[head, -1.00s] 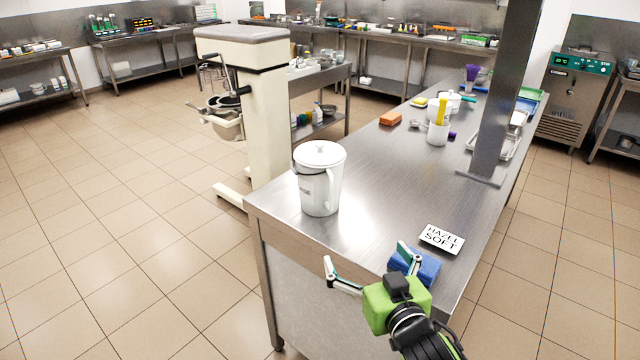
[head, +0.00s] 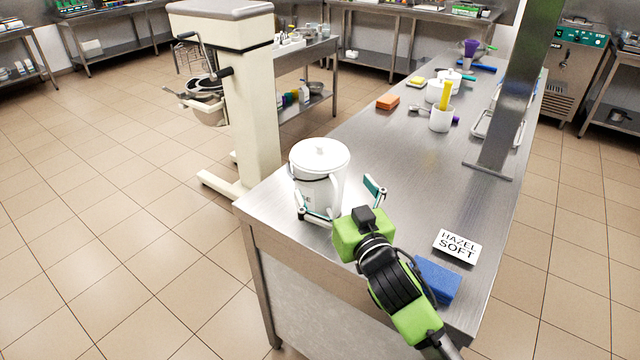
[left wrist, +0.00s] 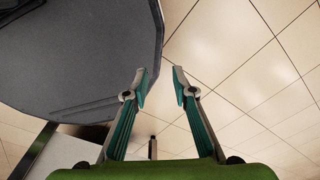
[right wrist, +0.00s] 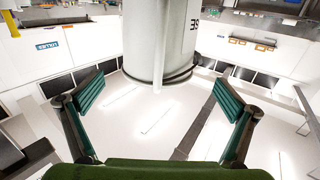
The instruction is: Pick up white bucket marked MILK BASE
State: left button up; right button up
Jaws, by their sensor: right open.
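The white bucket (head: 310,178) with a white lid and a side handle stands upright near the corner of the steel table. Its printed label is mostly hidden, so I cannot read it whole. My right gripper (head: 338,198) is open at the bucket's near side, its fingers spread low by the wall. In the right wrist view, the bucket's lower body (right wrist: 158,40) stands ahead, between and beyond the open fingers (right wrist: 160,95), with nothing gripped. My left gripper (left wrist: 160,87) is open and empty in the left wrist view, above the tiled floor; the head view does not show it.
A HAZEL SOFT card (head: 457,246) and a blue sponge (head: 436,279) lie on the table (head: 400,170) to the right. An orange sponge (head: 387,102), a white container (head: 440,119) and a metal post (head: 508,100) stand farther back. A cream machine (head: 254,110) stands left of the table.

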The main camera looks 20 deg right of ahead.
aim_at(328, 179)
jog(key=w, duration=0.3)
jog(key=shift+w+a, duration=0.1)
jog(key=shift+w, duration=0.45)
jog(key=shift+w+r+p, duration=0.3)
jog(key=shift+w+p, duration=0.35)
jog(key=w, duration=0.3)
jog(key=shift+w+p, duration=0.1)
jog(key=shift+p, duration=0.3)
jog(key=shift+w+f, duration=0.1)
jog(key=shift+w, duration=0.15)
jog(key=c, duration=1.7)
pick_arm(q)
notch_tip(328, 179, up, 2)
jog(key=shift+w+d+r, duration=0.1)
jog(key=shift+r, duration=0.05)
pick_arm(e)
jog(key=shift+w+r, duration=0.1)
jog(key=shift+r, duration=0.1)
jog(key=c, duration=0.3)
